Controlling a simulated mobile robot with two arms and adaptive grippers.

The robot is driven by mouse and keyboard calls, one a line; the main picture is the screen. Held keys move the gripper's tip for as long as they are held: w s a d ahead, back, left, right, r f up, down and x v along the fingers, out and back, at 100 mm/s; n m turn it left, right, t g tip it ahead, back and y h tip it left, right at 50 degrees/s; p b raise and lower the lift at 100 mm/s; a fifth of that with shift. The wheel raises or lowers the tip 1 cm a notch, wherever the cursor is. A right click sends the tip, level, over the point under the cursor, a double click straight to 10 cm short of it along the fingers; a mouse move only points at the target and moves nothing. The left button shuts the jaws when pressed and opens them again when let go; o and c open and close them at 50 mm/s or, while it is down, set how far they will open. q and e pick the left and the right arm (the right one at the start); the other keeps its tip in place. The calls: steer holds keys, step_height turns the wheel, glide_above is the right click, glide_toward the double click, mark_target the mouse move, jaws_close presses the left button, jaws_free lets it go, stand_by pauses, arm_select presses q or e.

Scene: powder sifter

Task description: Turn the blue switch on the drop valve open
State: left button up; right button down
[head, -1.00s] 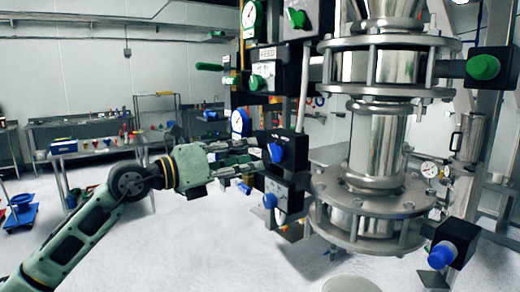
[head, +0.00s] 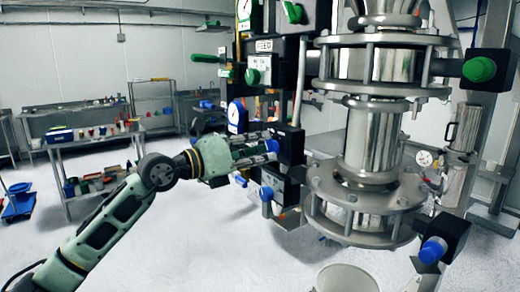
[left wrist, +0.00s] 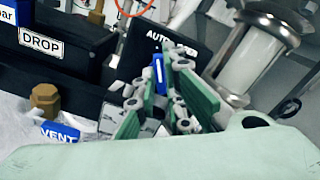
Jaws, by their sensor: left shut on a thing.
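The blue switch (left wrist: 160,74) sits on a black panel (left wrist: 185,28) lettered "AUTO" in the left wrist view. A "DROP" label (left wrist: 41,43) is on the black housing left of it. My left gripper (left wrist: 165,92) is shut on the blue switch, with its green-padded fingers on either side of it. In the head view my left gripper (head: 272,148) reaches the black control boxes from the left, and its fingers partly hide the switch. The switch's exact angle is hard to tell. My right gripper is not in view.
A steel column (head: 374,140) with flanges stands right of the boxes. Another blue knob (head: 433,250) is at lower right, a green knob (head: 479,69) above it. A white bucket (head: 346,278) is below. A brass fitting (left wrist: 45,98) and "VENT" label (left wrist: 60,133) lie near the gripper.

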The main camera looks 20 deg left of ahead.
arm_select(q)
jaws_close()
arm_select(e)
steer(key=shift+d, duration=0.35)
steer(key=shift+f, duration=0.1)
